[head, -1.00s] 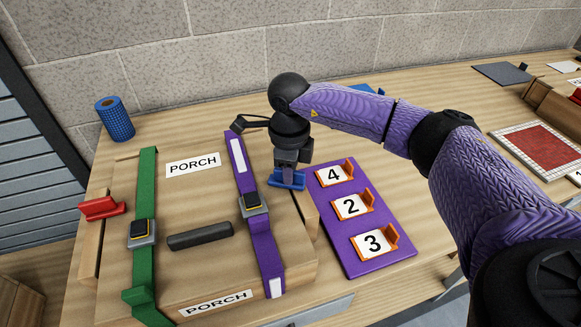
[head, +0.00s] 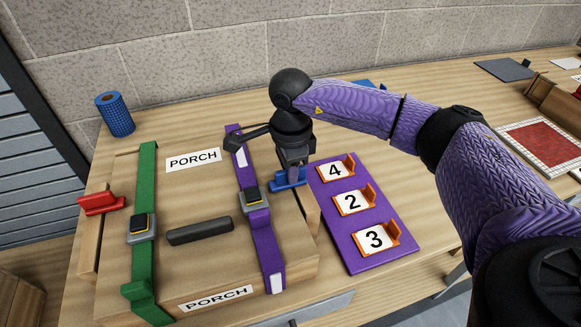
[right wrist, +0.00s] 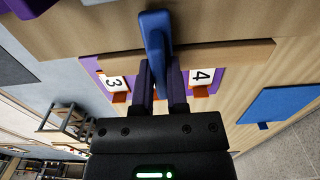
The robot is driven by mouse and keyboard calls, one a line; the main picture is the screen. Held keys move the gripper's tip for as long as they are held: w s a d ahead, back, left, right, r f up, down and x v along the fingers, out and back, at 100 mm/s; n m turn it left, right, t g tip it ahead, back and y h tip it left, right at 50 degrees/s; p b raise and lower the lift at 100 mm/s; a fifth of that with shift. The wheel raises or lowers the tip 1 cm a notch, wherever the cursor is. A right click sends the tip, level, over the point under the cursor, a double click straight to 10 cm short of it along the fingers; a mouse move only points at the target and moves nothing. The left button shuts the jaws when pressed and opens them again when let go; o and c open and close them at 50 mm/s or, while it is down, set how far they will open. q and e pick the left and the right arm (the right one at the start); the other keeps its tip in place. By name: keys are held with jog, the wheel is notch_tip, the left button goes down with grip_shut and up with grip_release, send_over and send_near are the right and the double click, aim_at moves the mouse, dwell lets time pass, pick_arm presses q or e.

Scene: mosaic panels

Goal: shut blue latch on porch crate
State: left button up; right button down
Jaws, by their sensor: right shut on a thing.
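The porch crate (head: 185,265) is a wooden box with two labels reading PORCH, a green strap (head: 147,195) and a purple strap (head: 262,240). The blue latch (head: 281,187) is on the crate's right side, partly hidden under my right gripper (head: 291,176). In the right wrist view my right gripper (right wrist: 163,75) has its fingers closed around the blue latch's upright part (right wrist: 154,35). A red latch (head: 102,202) is on the crate's left side. My left gripper is not in view.
A purple board (head: 345,250) with orange numbered holders 4, 2 and 3 lies right of the crate. A blue roll (head: 115,116) stands at the back left. A red mosaic panel (head: 545,145) lies at the far right. A stone wall is behind.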

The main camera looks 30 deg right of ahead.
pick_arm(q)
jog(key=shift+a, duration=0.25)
pick_arm(e)
jog(key=c, duration=0.6)
grip_release()
jog(key=shift+c, duration=0.2)
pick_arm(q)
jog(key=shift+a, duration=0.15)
pick_arm(e)
jog(key=shift+r, duration=0.4)
notch_tip(320, 180, up, 9)
jog(key=shift+r+p, duration=0.15)
jog(key=shift+p, duration=0.4)
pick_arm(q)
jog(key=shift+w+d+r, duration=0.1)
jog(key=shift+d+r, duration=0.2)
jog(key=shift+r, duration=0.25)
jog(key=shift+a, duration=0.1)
